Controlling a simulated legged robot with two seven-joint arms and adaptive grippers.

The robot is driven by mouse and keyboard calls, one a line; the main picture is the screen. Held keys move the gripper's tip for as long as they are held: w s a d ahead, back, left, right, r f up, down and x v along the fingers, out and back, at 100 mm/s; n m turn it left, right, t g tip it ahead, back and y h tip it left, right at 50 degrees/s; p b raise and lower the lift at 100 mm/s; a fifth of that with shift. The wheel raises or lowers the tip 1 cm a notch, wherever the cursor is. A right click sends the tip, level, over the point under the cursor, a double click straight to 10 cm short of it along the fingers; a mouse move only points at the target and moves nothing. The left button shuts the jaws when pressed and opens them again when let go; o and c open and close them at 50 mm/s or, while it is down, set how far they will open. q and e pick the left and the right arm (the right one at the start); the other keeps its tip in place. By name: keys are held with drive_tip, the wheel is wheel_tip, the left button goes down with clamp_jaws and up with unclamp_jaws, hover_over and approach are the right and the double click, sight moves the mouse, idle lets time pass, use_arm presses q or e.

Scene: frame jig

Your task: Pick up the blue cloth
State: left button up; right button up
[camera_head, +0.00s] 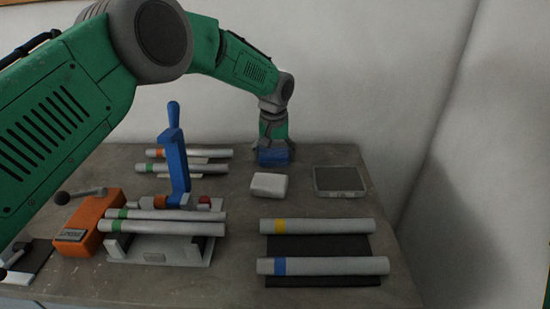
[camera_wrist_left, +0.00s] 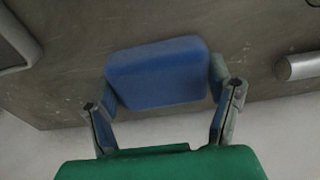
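The blue cloth (camera_head: 273,157) is a folded, block-like pad at the back of the table, under my left gripper (camera_head: 273,143). In the left wrist view the blue cloth (camera_wrist_left: 157,73) lies between the two fingers of my left gripper (camera_wrist_left: 163,88). One finger is close against each side and I see no clear gap. Whether the fingers press on it cannot be told. The gripper points down at it, and the cloth appears to be at table level. My right gripper is not in view.
A white folded cloth (camera_head: 269,186) and a dark tray (camera_head: 339,181) are nearby. Tubes with yellow (camera_head: 318,226) and blue (camera_head: 323,266) bands lie in front. A blue-handled clamp (camera_head: 174,160), an orange box (camera_head: 88,224) and more tubes stand left. A wall is behind.

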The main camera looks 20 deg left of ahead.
sight(275, 152)
use_arm(q)
drive_tip(key=shift+a+f, duration=0.1)
wheel_tip(275, 152, up, 10)
drive_tip(key=shift+r, duration=0.1)
idle(0.5)
drive_tip(key=o, duration=0.5)
drive_tip(key=shift+c, duration=0.2)
drive_tip(key=shift+d, duration=0.2)
drive_tip(key=c, duration=0.4)
drive_tip(key=shift+c, duration=0.2)
